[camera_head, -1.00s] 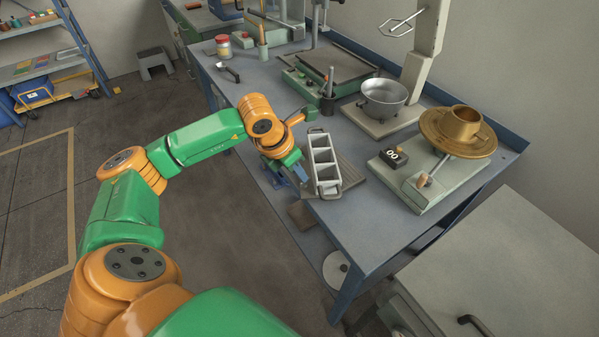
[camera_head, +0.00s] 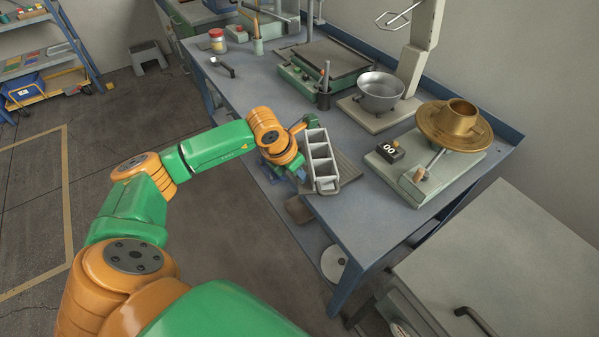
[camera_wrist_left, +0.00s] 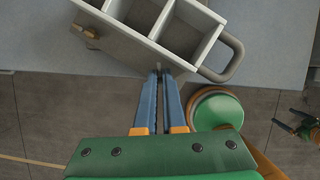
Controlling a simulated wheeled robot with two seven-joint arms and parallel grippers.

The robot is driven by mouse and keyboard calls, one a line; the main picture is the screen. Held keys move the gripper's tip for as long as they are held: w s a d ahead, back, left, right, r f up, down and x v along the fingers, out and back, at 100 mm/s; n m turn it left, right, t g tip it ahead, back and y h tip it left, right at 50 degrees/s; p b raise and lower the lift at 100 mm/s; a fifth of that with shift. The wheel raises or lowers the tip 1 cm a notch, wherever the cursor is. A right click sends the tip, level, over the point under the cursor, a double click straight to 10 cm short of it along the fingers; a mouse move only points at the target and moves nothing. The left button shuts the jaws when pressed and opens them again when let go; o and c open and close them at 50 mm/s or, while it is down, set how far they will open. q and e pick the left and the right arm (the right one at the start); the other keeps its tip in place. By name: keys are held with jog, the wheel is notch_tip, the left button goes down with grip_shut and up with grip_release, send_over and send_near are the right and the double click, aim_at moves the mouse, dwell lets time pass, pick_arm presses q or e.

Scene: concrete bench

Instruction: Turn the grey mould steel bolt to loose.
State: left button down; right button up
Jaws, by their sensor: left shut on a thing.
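The grey mould (camera_head: 311,165), an open box with several white-lined compartments, lies at the bench's near edge in the head view. In the left wrist view its grey side wall (camera_wrist_left: 112,42) faces my gripper. A brass-coloured fitting (camera_wrist_left: 84,31) sits on that wall at the left. My left gripper (camera_wrist_left: 159,74) has its blue fingers together at the wall's lower edge, shut on the small grey steel bolt (camera_wrist_left: 157,62). The bolt is mostly hidden between the fingertips, so its turned position is unclear. In the head view my left wrist covers most of the gripper (camera_head: 300,174).
A grey ribbed plate (camera_head: 347,168) lies beside the mould. A black counter block (camera_head: 391,150), a brass flanged part (camera_head: 454,125) on a stand and a metal bowl (camera_head: 380,91) stand farther right and back. The bench front right of the mould is clear.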

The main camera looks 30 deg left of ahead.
pick_arm(q)
jog(key=n, duration=0.1)
jog(key=n+y+b, duration=0.1)
jog(key=n, duration=0.1)
jog(key=n+y+b, duration=0.1)
jog(key=n, duration=0.1)
jog(key=shift+d+f, duration=0.15)
jog(key=shift+d, duration=0.1)
jog(key=n+y+b, duration=0.1)
jog(key=n+b, duration=0.1)
jog(key=n, duration=0.1)
jog(key=shift+d, duration=0.15)
jog(key=shift+w+n+g+y+b, duration=0.1)
jog(key=shift+n+g+y+b, duration=0.35)
jog(key=shift+n, duration=0.95)
jog(key=c, duration=1.3)
grip_release()
